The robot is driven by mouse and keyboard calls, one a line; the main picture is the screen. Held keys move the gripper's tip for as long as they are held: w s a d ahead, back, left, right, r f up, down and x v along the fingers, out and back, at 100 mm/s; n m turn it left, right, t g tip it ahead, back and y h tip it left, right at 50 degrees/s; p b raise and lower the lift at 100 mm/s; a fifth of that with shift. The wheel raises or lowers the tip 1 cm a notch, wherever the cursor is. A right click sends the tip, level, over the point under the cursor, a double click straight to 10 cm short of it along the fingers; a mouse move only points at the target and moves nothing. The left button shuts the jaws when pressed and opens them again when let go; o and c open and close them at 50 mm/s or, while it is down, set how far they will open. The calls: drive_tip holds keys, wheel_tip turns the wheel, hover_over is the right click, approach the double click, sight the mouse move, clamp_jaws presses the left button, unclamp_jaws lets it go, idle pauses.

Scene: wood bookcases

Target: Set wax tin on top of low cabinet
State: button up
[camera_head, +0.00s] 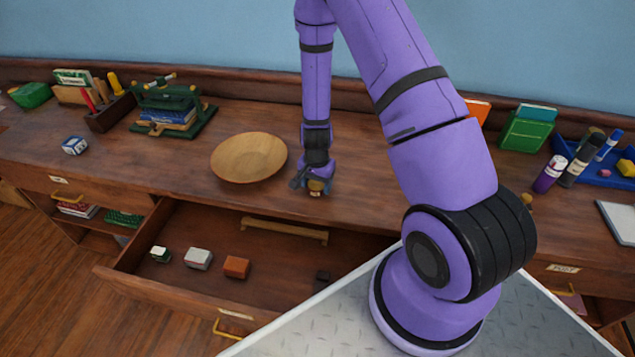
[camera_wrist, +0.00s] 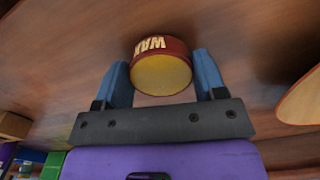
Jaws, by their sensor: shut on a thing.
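The wax tin (camera_wrist: 162,75) is a small round tin with a dark red side lettered "WAX" and a yellowish end. It sits between the two blue fingers of my gripper (camera_wrist: 164,80), which is shut on it. In the head view my gripper (camera_head: 314,184) points down with the tin (camera_head: 317,187) at its tip, over the wooden top of the low cabinet (camera_head: 365,170), near its front edge. I cannot tell whether the tin touches the wood.
A wooden bowl (camera_head: 249,157) stands just left of my gripper. An open drawer (camera_head: 200,285) below holds several small blocks. A dice block (camera_head: 75,146), a tool holder (camera_head: 110,110) and a green stand (camera_head: 172,112) are left; a green box (camera_head: 529,130) and bottles are right.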

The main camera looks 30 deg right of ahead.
drive_tip(key=shift+f, duration=0.15)
drive_tip(key=o, duration=1)
wheel_tip(320, 180, up, 13)
wheel_tip(320, 180, up, 11)
drive_tip(key=n+t, duration=0.1)
drive_tip(key=n, duration=0.1)
hover_over(316, 185)
drive_tip(key=s+a, duration=0.1)
drive_tip(key=a, duration=0.2)
drive_tip(key=s+a+r+n+t+y, duration=0.1)
drive_tip(key=s+r+n, duration=0.1)
drive_tip(key=r, duration=0.4)
drive_tip(key=s+a+r+n+t, duration=0.1)
drive_tip(key=s+r, duration=0.2)
drive_tip(key=r, duration=0.2)
drive_tip(key=s+a+r+n+t+h, duration=0.1)
drive_tip(key=s+r+n, duration=0.5)
drive_tip(key=s+r, duration=0.7)
drive_tip(key=s+t, duration=0.1)
drive_tip(key=s, duration=0.3)
drive_tip(key=shift+s+r, duration=0.2)
drive_tip(key=shift+s, duration=0.05)
